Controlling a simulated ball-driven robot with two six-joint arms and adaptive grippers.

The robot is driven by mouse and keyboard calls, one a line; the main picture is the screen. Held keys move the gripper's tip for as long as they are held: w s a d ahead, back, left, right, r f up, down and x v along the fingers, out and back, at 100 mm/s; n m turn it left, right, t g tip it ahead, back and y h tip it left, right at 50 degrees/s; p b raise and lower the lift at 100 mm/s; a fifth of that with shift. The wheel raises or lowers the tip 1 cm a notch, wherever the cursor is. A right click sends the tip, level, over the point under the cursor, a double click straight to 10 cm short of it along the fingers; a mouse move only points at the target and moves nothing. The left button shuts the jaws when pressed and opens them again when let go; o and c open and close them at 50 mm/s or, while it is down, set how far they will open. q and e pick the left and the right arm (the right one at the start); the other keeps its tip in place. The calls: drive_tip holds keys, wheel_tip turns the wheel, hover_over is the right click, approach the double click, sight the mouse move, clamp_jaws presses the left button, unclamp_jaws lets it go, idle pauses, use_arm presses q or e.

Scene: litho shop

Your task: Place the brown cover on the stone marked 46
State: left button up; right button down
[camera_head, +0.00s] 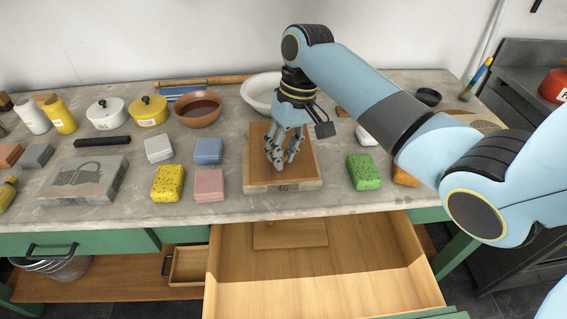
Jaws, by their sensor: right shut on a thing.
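The stone marked 46 (258,189) lies on the worktop near its front edge, with its number on the pale front face. The brown cover (302,173) lies over the top of the stone, roughly lined up with it; I see no clear gap between them. My right gripper (280,163) points down over the middle of the cover and is shut on it, probably at a grip that the fingers hide. My left gripper is not in view.
A second stone (82,182) with a picture lies at the left. Yellow (168,184), pink (209,186) and green (364,172) sponges flank stone 46. Bowls (198,110) stand behind. An open wooden drawer (330,285) juts out below the front edge.

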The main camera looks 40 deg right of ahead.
drive_tip(key=x, duration=0.2)
drive_tip(key=shift+d+f, duration=0.15)
drive_tip(key=shift+f, duration=0.2)
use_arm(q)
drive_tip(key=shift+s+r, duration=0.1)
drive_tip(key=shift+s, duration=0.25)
use_arm(e)
drive_tip(key=shift+f, duration=0.45)
drive_tip(key=c, duration=1.2)
unclamp_jaws()
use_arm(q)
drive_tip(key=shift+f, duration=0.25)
use_arm(e)
drive_tip(key=v, duration=1.2)
